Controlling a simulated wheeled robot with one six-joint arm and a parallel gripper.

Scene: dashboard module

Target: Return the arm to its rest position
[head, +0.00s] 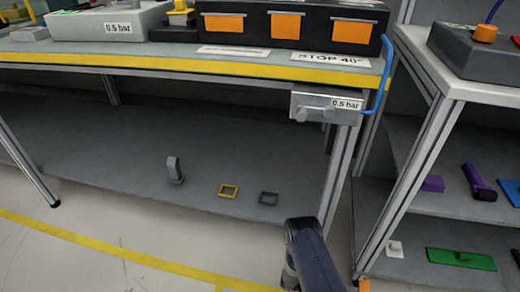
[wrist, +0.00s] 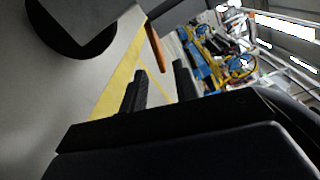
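My gripper (wrist: 160,80) shows in the wrist view as two dark fingers, apart from each other, with nothing between them. Past the fingers are the floor and a yellow line. In the head view a dark blue link of my arm stands at the bottom, right of the middle, in front of the workbench. The gripper itself cannot be made out in the head view.
The workbench (head: 150,57) has a yellow front edge and carries a black unit with orange panels (head: 287,26). Its lower shelf (head: 100,150) holds a few small parts. A shelf rack (head: 440,190) stands at the right. The floor (head: 60,265) at front left is clear.

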